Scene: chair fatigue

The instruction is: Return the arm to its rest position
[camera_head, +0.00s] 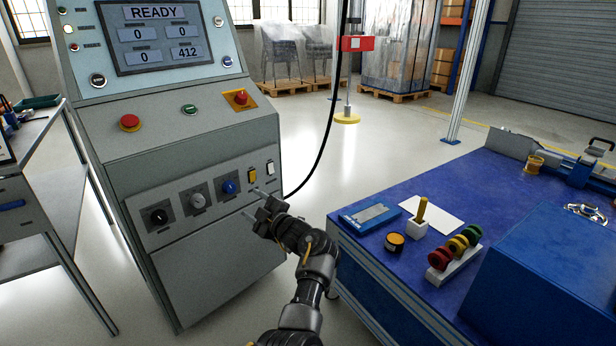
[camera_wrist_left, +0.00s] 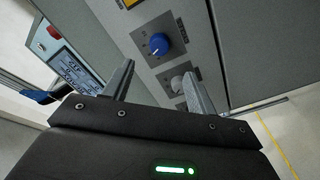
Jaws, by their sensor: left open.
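My left gripper (camera_head: 254,206) is open and empty in the head view, in front of the lower right part of the grey control cabinet (camera_head: 200,275). In the left wrist view its two fingers (camera_wrist_left: 160,88) stand apart with nothing between them. Beyond them is the cabinet panel with a blue knob (camera_wrist_left: 158,44) and a grey knob (camera_wrist_left: 178,82). The blue knob also shows in the head view (camera_head: 230,187), just left of the gripper. Whether the fingers touch the panel is hard to tell. My right gripper is in neither view.
A grey table (camera_head: 50,200) stands at the left. The cabinet screen reads READY. Open floor lies behind the arm.

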